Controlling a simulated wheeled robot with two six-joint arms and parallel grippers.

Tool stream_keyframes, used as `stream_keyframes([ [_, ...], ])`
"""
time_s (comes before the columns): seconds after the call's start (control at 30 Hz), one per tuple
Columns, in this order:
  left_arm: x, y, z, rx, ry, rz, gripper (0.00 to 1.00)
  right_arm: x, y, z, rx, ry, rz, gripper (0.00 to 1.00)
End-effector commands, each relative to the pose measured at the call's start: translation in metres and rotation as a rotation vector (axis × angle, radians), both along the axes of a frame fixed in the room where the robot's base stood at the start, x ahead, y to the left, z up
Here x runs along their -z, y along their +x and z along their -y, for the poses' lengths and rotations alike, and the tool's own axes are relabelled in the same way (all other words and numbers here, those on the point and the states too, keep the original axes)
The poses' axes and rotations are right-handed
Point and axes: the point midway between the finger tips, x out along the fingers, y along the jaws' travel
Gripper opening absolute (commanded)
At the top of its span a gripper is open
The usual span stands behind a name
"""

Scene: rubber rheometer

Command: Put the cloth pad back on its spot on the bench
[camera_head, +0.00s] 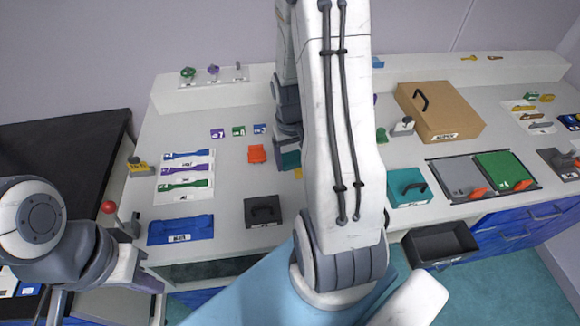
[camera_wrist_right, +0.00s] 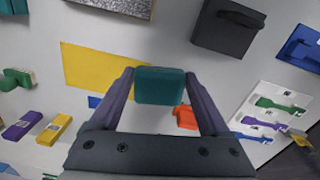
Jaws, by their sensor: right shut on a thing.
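My right gripper (camera_wrist_right: 160,88) is shut on a dark teal pad (camera_wrist_right: 160,86), which sits between the two fingertips in the right wrist view. In the head view the pad (camera_head: 291,160) shows partly beside my right arm, which hides most of that gripper. A flat yellow rectangle (camera_wrist_right: 105,72) lies on the bench beside and partly behind the pad in the wrist view. In the head view only a small bit of yellow (camera_head: 298,174) shows. I cannot tell the pad's height above the bench. My left arm is at the left, but its fingers are not visible.
A red-orange item (camera_head: 257,154) lies close to the pad. A dark grey box (camera_head: 263,211) and a teal box (camera_head: 408,187) with handles stand near the front edge. A brown case (camera_head: 440,112) stands at the right. A blue tray (camera_head: 180,230) is at the front left.

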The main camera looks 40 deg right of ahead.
Motion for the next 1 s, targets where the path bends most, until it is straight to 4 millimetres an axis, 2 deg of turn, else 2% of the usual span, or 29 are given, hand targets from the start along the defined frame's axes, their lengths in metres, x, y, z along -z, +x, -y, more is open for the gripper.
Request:
stream_keyframes([
  [0.03, 0.003, 0.0, 0.0, 0.0, 0.0, 0.0, 0.0, -0.005, -0.013, 0.017, 0.054, 0.003, 0.005, 0.28],
  [0.1, 0.004, 0.0, 0.0, 0.0, 0.0, 0.0, 0.0, -0.01, -0.027, 0.031, 0.1, 0.009, 0.008, 0.28],
  [0.23, 0.005, 0.0, 0.0, 0.001, 0.0, 0.0, 0.0, -0.017, -0.044, 0.047, 0.153, 0.017, 0.012, 0.28],
  [0.33, 0.004, 0.0, 0.0, 0.0, 0.0, 0.0, 0.0, -0.017, -0.044, 0.05, 0.165, 0.021, 0.012, 0.28],
  [0.47, -0.002, 0.0, 0.0, 0.0, 0.0, 0.0, 0.0, -0.005, -0.023, 0.047, 0.162, 0.024, 0.009, 0.28],
  [0.7, -0.017, 0.0, 0.0, -0.001, 0.0, 0.0, 0.0, 0.027, 0.032, 0.041, 0.162, 0.022, 0.01, 0.28],
  [0.8, -0.021, 0.0, 0.0, -0.001, 0.0, 0.0, 0.0, 0.039, 0.05, 0.039, 0.164, 0.021, 0.012, 0.28],
  [1.0, -0.025, 0.0, 0.0, -0.001, 0.0, 0.0, 0.0, 0.05, 0.066, 0.038, 0.167, 0.021, 0.013, 0.28],
])
